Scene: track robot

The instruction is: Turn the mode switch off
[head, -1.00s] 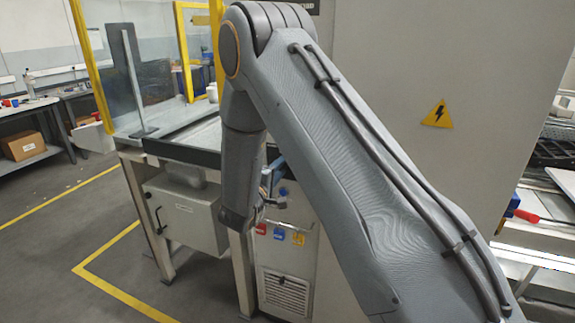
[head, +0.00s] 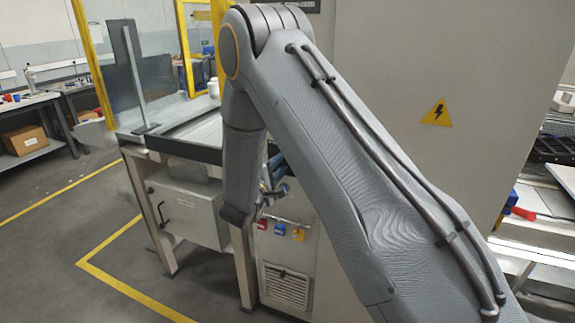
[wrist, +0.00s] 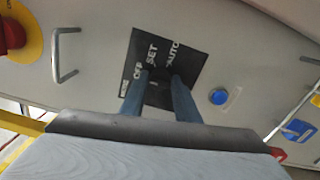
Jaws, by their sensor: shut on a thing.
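The mode switch plate (wrist: 160,58) is a black square on the grey panel in the wrist view, tilted in the picture, with the words OFF, SET and AUTO. My gripper (wrist: 160,78) has its two blue-grey fingers against the middle of the plate, one on each side of the small dark knob. It is shut on the knob, which is mostly hidden between the fingers, so its pointing direction cannot be told. In the head view, my gripper (head: 274,184) shows only partly at the cabinet front, and my arm hides the switch.
In the wrist view, a red button on yellow (wrist: 10,32) and a metal handle (wrist: 64,55) are left of the plate. A blue button (wrist: 218,97) is to its right. In the head view, red, blue and yellow tags (head: 280,229) hang below my gripper.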

